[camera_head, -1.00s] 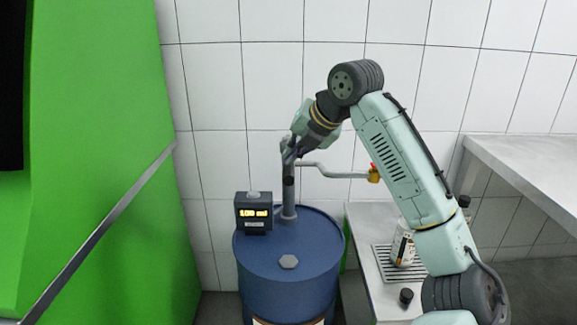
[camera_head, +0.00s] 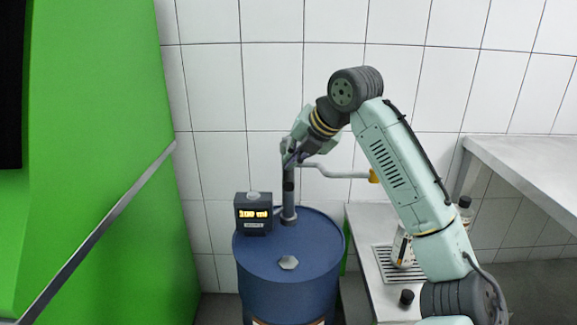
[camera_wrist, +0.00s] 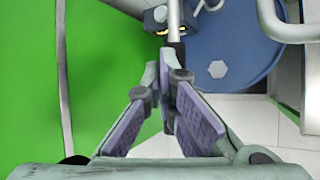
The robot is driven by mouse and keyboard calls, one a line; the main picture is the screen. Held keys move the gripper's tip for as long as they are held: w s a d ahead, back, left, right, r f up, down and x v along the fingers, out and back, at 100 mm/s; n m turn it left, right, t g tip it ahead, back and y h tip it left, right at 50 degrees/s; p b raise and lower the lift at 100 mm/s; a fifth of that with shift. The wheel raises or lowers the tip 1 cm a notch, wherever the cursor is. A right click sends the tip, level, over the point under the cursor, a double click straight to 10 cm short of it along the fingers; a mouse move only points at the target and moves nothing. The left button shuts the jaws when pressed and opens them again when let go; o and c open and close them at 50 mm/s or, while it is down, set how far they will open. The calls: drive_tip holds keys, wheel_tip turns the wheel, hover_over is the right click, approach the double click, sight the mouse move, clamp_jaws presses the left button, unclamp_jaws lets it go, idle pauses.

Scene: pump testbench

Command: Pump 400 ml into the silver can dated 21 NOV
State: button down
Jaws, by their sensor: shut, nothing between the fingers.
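The blue drum (camera_head: 285,262) carries an upright grey pump (camera_head: 289,195) with a spout (camera_head: 340,173) reaching right. A dark meter (camera_head: 253,214) on the drum shows lit digits in ml, too blurred to read surely. A can (camera_head: 402,247) with a pale, orange-marked label stands on the drip grate right of the drum, partly behind my arm; its date is not legible. My gripper (camera_head: 298,156) is shut and empty at the pump's top; contact is unclear. In the wrist view its fingers (camera_wrist: 163,78) are beside the pump column (camera_wrist: 175,28).
A dark-capped bottle (camera_head: 465,211) stands behind my arm. A small black knob or cap (camera_head: 406,297) sits on the side bench (camera_head: 367,260), before the grate (camera_head: 385,262). A pale counter (camera_head: 530,172) is at right. A green panel (camera_head: 90,130) fills the left.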

wheel_tip(320, 180, down, 8)
drive_tip(key=b, duration=0.4)
drive_tip(key=shift+s+r, duration=0.2)
drive_tip(key=shift+s, duration=0.2)
idle(5.2)
idle(0.5)
drive_tip(key=shift+w+r+p, duration=0.2)
drive_tip(key=shift+r+p, duration=1.25)
drive_tip(key=shift+r, duration=0.25)
drive_tip(key=shift+w+r+p, duration=0.15)
drive_tip(key=shift+r+p, duration=1.35)
drive_tip(key=shift+r, duration=0.2)
drive_tip(key=shift+w+r+p, duration=0.2)
drive_tip(key=shift+r+p, duration=1.25)
drive_tip(key=shift+r, duration=0.25)
